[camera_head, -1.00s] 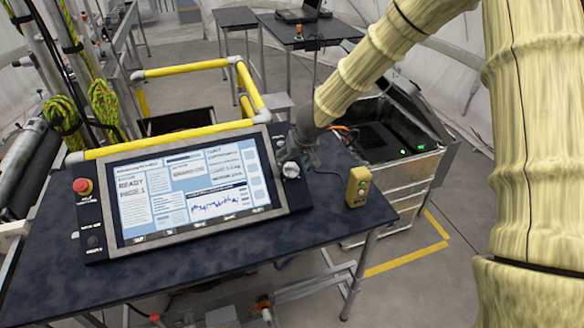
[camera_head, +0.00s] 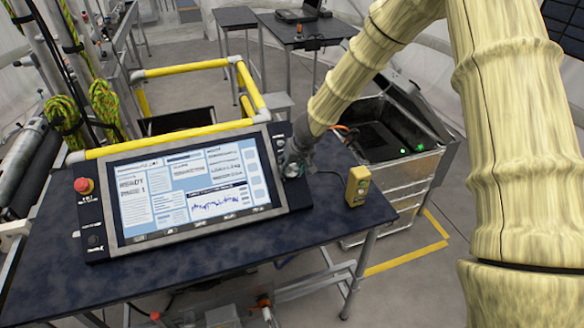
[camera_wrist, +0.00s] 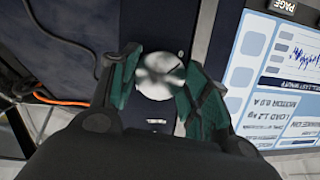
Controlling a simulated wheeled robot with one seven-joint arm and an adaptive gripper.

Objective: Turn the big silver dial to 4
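The big silver dial (camera_wrist: 160,75) is a round metal knob on the dark strip at the right end of the control panel. In the wrist view my gripper (camera_wrist: 160,82) has its two green-padded fingers on either side of the dial, with narrow gaps that look open or nearly closed on it; contact is hard to tell. In the head view my gripper (camera_head: 292,165) sits at the panel's right end and hides most of the dial (camera_head: 291,170). No dial numbers are readable. The panel screen (camera_head: 190,193) reads "READY" and "PAGE 1".
A red emergency button (camera_head: 83,185) is at the panel's left end. A yellow box with buttons (camera_head: 357,186) stands on the dark table (camera_head: 240,255) right of the panel. Yellow rails (camera_head: 190,134) run behind the panel. An open metal case (camera_head: 400,190) stands behind the table.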

